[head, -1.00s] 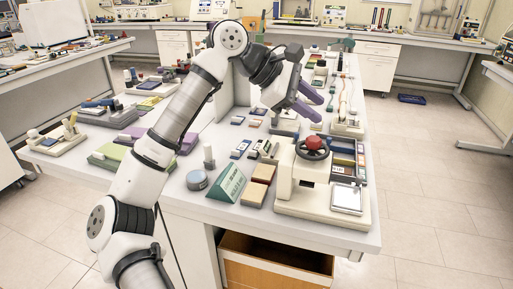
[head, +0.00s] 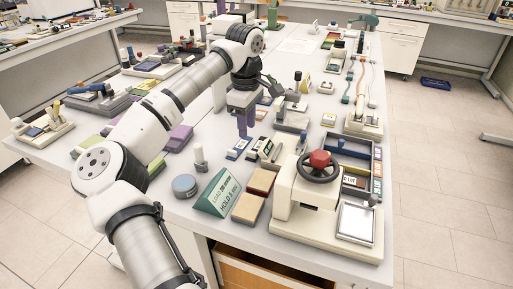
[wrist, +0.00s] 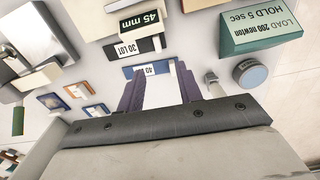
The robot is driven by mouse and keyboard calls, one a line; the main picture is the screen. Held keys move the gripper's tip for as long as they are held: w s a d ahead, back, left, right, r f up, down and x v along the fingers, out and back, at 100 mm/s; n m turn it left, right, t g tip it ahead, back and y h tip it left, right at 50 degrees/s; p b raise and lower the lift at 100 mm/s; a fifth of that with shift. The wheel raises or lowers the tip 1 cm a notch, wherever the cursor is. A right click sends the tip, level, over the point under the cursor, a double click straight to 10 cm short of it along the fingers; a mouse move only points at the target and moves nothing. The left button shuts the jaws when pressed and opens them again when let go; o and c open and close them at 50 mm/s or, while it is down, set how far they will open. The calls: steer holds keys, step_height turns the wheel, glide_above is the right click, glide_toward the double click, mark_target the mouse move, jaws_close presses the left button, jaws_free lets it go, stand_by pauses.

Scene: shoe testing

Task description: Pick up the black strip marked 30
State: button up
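The black strip with a white label reading 30 LOT (wrist: 157,43) lies on the table in the wrist view, beyond my fingertips. In the head view a small black strip (head: 252,152), right of a blue one, appears to be the same piece. My gripper (wrist: 154,72) is open and empty, its two purple fingers apart and pointing down. In the head view my gripper (head: 242,133) hangs near the blue strip. That blue strip, marked 40 (wrist: 133,71), lies between the fingertips and the black strip in the wrist view. Fingertip height above the table is unclear.
A white-capped cylinder (head: 199,158), a round blue-grey tin (head: 185,186) and a green sign (head: 217,192) stand nearer. A press with a red-topped wheel (head: 320,158) stands at right.

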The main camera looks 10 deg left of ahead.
mark_target(250, 151)
step_height(250, 151, down, 3)
steer(key=shift+r, duration=0.1)
steer(key=f, duration=0.1)
steer(key=f+p, duration=0.2)
steer(key=f, duration=0.1)
steer(key=shift+d, duration=0.35)
steer(key=shift+f, duration=0.65)
jaws_close()
